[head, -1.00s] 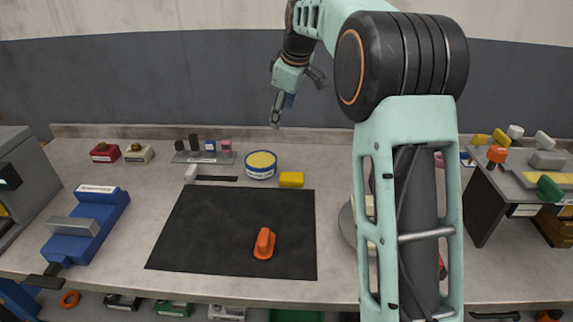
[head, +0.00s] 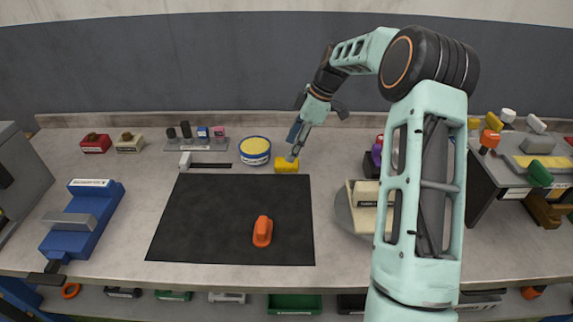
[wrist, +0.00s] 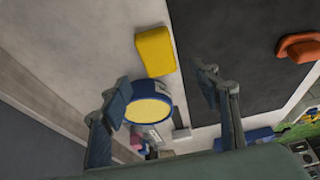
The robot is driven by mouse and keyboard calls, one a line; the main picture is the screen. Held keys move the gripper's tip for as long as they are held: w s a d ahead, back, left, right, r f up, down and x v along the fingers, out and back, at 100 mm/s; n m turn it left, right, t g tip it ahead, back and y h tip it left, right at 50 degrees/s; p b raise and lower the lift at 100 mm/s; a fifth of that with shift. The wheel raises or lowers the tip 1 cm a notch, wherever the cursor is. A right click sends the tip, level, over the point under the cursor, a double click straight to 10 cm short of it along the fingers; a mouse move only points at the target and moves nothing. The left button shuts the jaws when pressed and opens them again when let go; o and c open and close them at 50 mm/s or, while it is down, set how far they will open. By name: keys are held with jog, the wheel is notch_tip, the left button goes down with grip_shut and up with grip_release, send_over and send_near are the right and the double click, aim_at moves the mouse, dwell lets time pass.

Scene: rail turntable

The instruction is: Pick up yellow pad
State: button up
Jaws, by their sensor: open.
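The yellow pad (head: 286,167) is a small yellow block on the bench, just behind the black mat's back edge. In the wrist view the yellow pad (wrist: 155,51) lies at the upper middle, ahead of the fingertips and apart from them. My gripper (head: 293,150) shows just above and behind the pad in the head view and overlaps its edge. In the wrist view my gripper (wrist: 160,86) is open, with its two fingers spread wide and nothing held between them.
A round blue tin with a yellow top (head: 255,148) stands just left of the pad. The black mat (head: 200,215) lies in front, with an orange piece (head: 262,231) on it. A small rack (head: 196,144) stands farther left. The bench right of the pad is clear.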

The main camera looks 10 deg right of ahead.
aim_at(287, 165)
jog(key=x, duration=0.2)
jog(key=d+x, duration=0.1)
jog(key=x, duration=0.2)
jog(key=shift+f+p, duration=0.3)
jog(key=shift+p, duration=0.05)
jog(key=c, duration=1.2)
jog(key=shift+o, duration=0.2)
jog(key=shift+r, duration=0.1)
